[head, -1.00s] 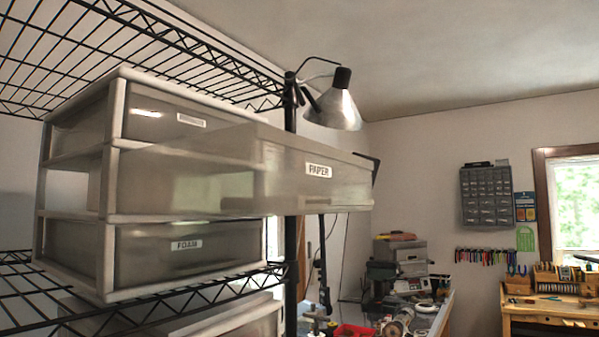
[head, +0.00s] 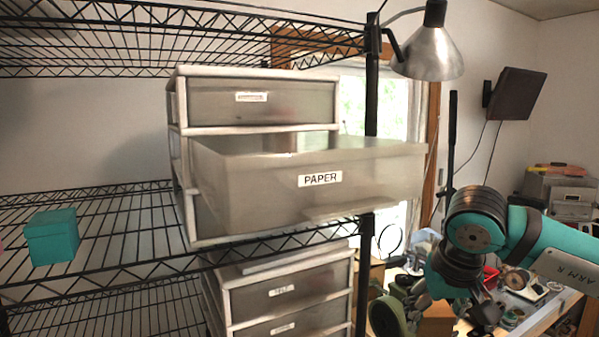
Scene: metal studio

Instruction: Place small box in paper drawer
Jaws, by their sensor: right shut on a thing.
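The paper drawer (head: 378,187), translucent with a PAPER label, is pulled out of the white drawer unit (head: 188,129) on the wire shelf. I see its front and side and only a sliver of its inside. A small teal lidded box (head: 52,238) is on the wire shelf at the left, away from my right gripper. My right gripper (head: 484,318) hangs low at the right, below and to the right of the drawer. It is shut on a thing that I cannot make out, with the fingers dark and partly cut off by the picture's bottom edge. My left gripper is not in view.
A metal lamp (head: 432,52) is clamped to the black shelf post (head: 371,90) above the drawer. A second drawer unit (head: 283,293) stands on the level below. A cluttered workbench (head: 540,318) lies behind my right arm. The shelf between the teal box and drawer unit is clear.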

